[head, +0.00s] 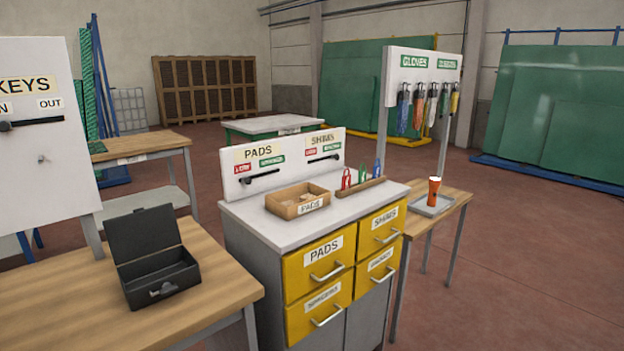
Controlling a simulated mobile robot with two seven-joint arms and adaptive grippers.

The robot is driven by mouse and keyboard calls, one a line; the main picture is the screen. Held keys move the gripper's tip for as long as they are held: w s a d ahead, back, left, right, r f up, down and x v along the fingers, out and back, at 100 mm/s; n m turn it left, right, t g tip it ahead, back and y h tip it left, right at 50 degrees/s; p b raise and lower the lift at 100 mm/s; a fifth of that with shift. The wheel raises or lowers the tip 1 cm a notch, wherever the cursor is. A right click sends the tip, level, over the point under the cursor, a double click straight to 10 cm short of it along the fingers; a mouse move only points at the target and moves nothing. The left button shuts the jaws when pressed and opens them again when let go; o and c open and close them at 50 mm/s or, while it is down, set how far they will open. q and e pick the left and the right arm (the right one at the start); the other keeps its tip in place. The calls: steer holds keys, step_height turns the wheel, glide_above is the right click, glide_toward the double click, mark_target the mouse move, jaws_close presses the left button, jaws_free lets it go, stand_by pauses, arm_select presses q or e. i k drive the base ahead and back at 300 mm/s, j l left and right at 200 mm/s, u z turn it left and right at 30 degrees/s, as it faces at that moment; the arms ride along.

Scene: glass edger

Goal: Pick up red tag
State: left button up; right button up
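The red tag (346,179) stands upright in a narrow wooden rack (358,189) on top of the white-topped cabinet, at the rack's left end. A green tag (362,175) and a blue tag (377,169) stand to its right in the same rack. Nothing covers the red tag from this side. Neither of my grippers shows in the head view.
A wooden PADS tray (297,200) sits left of the rack on the cabinet (262,226), which has yellow drawers. An open black box (160,277) lies on the left table. An orange torch (434,190) stands right of the cabinet. Gloves hang behind.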

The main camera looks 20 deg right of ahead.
mark_target(345, 179)
steer(key=i+l+u, duration=0.15)
steer(key=l, duration=0.15)
steer(key=l+u, duration=0.15)
steer(key=l, duration=0.15)
steer(key=i+l+u, duration=0.15)
steer(key=l, duration=0.2)
steer(key=i+l+u, duration=0.1)
steer(key=l, duration=0.55)
steer(key=i+l, duration=0.15)
steer(key=l, duration=0.5)
steer(key=i+l+u, duration=0.15)
steer(key=l, duration=0.5)
